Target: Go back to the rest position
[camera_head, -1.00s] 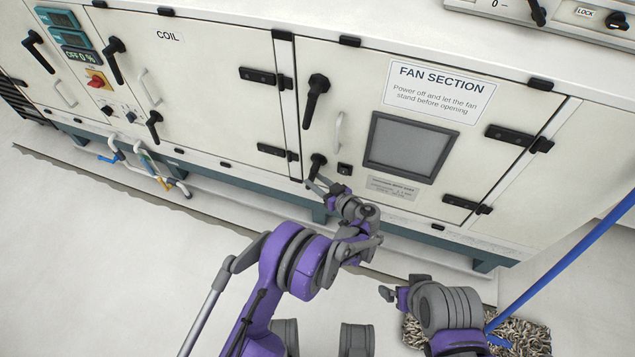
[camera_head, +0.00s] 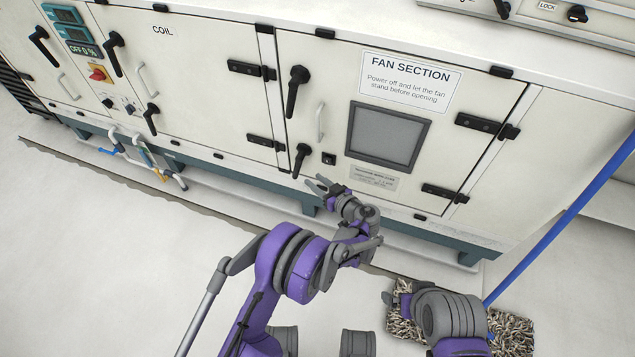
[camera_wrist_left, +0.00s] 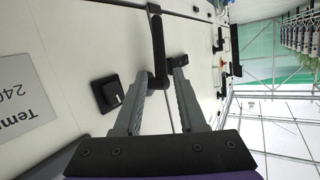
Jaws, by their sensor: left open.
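My left gripper (camera_head: 322,184) is open and empty, in front of the lower left corner of the fan section door (camera_head: 345,75). In the head view it sits a little below and right of the lower black handle (camera_head: 300,160), with a visible gap. In the left wrist view the open fingers (camera_wrist_left: 160,80) point at the cabinet, and a black handle (camera_wrist_left: 157,45) shows beyond and between their tips. My right gripper (camera_head: 394,298) is low in the head view, over the mop head; its fingers are too small and partly hidden to read.
The mop head (camera_head: 512,330) lies on the floor at the lower right, its blue handle (camera_head: 565,220) slanting up to the right. The upper black handle (camera_head: 296,90) and blue pipe fittings (camera_head: 110,152) jut from the cabinet side. The floor (camera_head: 110,260) at left is clear.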

